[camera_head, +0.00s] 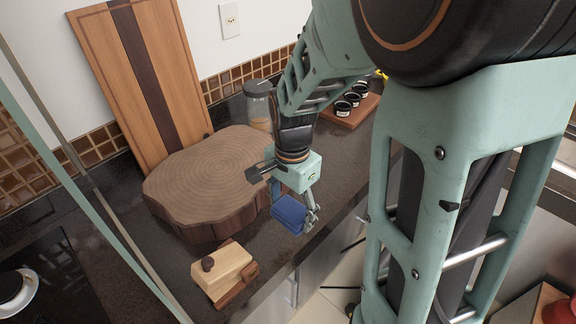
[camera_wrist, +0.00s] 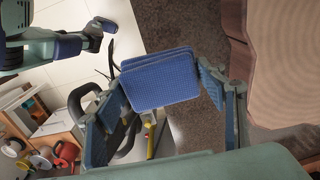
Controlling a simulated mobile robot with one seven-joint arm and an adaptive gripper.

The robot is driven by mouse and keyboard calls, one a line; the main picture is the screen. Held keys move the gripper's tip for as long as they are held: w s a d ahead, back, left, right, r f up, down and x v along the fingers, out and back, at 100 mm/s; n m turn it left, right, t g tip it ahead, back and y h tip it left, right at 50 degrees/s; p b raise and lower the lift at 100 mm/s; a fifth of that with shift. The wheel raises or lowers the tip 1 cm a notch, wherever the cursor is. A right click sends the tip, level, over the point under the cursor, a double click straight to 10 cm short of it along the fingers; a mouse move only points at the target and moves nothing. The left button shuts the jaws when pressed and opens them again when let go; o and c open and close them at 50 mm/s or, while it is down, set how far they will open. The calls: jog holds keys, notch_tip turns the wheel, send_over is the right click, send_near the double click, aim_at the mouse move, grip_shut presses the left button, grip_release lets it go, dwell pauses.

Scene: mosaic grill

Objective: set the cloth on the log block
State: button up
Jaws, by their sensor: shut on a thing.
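The blue folded cloth (camera_head: 289,213) is held in my gripper (camera_head: 294,205), to the right of the log block in the head view. In the wrist view the cloth (camera_wrist: 160,80) sits between the two fingers of my gripper (camera_wrist: 165,92). The log block (camera_head: 208,178) is a wide, round wood slab with bark sides and a bare top, on the dark counter. Its edge shows at the right of the wrist view (camera_wrist: 285,60). The cloth is apart from the block's top, beside it, near the counter's front edge.
A wooden box with a dark knob (camera_head: 223,271) stands on the dark counter (camera_head: 315,180) in front of the block. A tall board (camera_head: 135,75) leans on the wall behind it. A glass jar (camera_head: 259,105) and a tray of small jars (camera_head: 352,112) stand farther back.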

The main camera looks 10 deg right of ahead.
aim_at(297, 201)
jog(key=w+f, duration=0.1)
jog(key=w+d+b, duration=0.1)
jog(key=w, duration=0.1)
jog(key=w+d+f, duration=0.1)
jog(key=shift+w+d+f, duration=0.1)
jog(key=shift+w+f, duration=0.05)
jog(key=shift+f, duration=0.2)
jog(key=w+f+b, duration=0.1)
jog(key=w+d+f+b, duration=0.1)
jog(key=w+f, duration=0.1)
jog(key=w+d+f+b, duration=0.1)
jog(key=f+b, duration=0.1)
jog(key=shift+w+d+f, duration=0.1)
jog(key=shift+w+d, duration=0.05)
jog(key=shift+w, duration=0.1)
jog(key=shift+w+d+f+b, duration=0.1)
jog(key=shift+w+f+b, duration=0.05)
jog(key=shift+f+b, duration=0.65)
jog(key=shift+w+d+f+b, duration=0.1)
jog(key=shift+f+b, duration=0.4)
jog(key=shift+f, duration=0.45)
jog(key=shift+f, duration=0.15)
jog(key=o, duration=1.1)
notch_tip(297, 201, up, 12)
jog(key=shift+a, duration=0.1)
